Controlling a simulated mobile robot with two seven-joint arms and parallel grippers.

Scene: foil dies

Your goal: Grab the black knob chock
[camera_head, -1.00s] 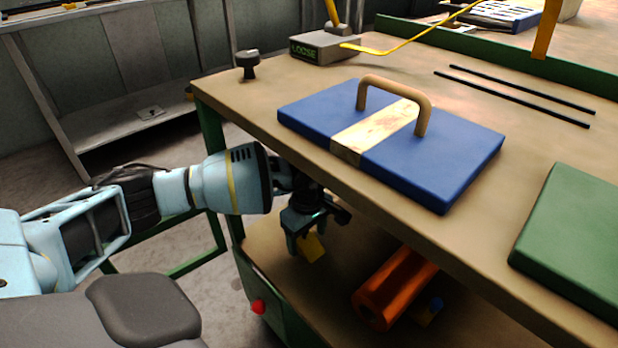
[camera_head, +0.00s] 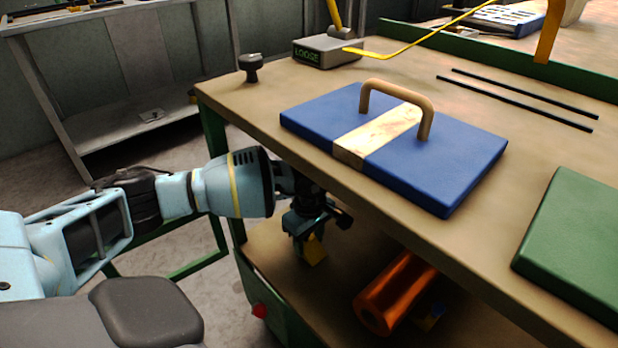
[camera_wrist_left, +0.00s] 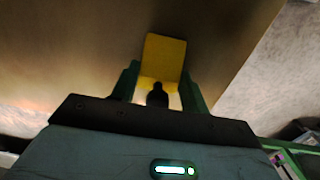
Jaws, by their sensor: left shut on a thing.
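The black knob chock is a yellow block (camera_head: 314,250) with a black knob (camera_wrist_left: 157,95), which shows in the left wrist view between my fingers. My left gripper (camera_head: 305,238) reaches under the front edge of the tabletop and is shut on the chock at its knob. The yellow block (camera_wrist_left: 165,60) extends beyond the fingertips. In the head view the fingers hide the knob and part of the block. I cannot tell whether the chock touches the lower shelf. My right gripper is not in view.
The tabletop (camera_head: 240,100) overhangs my gripper. On it are a blue board with a handle (camera_head: 450,165), a green pad (camera_head: 580,235) and a black knob-shaped piece (camera_head: 250,68).

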